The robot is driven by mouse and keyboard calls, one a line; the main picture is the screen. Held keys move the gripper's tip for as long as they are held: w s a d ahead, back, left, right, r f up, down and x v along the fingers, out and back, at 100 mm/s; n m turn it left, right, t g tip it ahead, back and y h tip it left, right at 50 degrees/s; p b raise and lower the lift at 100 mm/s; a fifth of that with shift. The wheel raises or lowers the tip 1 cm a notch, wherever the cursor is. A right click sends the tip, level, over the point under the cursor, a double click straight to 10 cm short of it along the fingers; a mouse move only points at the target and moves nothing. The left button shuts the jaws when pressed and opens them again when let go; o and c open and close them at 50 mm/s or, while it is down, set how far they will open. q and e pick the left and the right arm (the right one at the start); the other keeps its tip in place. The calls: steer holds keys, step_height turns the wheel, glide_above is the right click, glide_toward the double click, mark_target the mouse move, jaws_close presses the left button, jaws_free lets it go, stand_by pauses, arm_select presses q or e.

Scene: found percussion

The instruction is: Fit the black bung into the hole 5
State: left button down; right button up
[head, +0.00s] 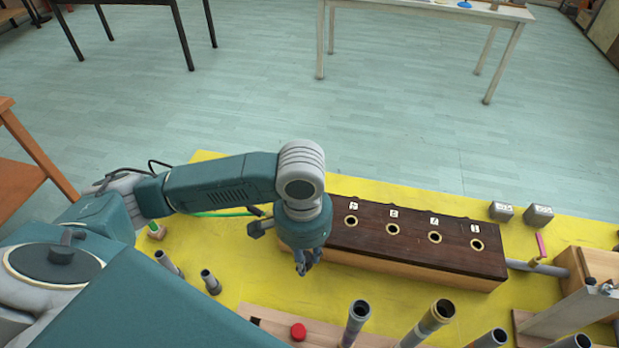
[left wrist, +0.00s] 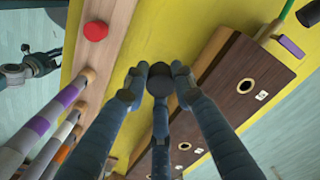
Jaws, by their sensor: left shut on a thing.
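In the head view the bung cannot be made out. The box top has several brass-ringed holes, each with a small white card. The nearest hole to the gripper (head: 351,220) also shows in the left wrist view (left wrist: 246,86). The card figures are too small to read surely. The bung is apart from the holes.
A red knob (head: 298,331) sits on a wooden strip at the front. Several upright tubes (head: 357,322) stand to its right. Two grey blocks (head: 539,216) sit behind the box's right end. Bare yellow tabletop (head: 228,252) lies left of the gripper.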

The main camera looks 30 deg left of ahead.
arm_select(q)
steer(key=w+a+r+m+p, duration=0.2)
steer(key=w+m, duration=0.6)
steer(key=m, duration=0.4)
steer(key=w+a+r+m+p, duration=0.1)
steer(key=w+a+m+p, duration=0.4)
steer(key=w+m, duration=0.3)
steer(key=m+p, duration=0.1)
steer(key=m, duration=0.2)
steer(key=shift+a+r+m, duration=0.15)
steer(key=shift+r+m, duration=0.25)
steer(key=shift+f+b, duration=0.9)
steer(key=shift+f, duration=2)
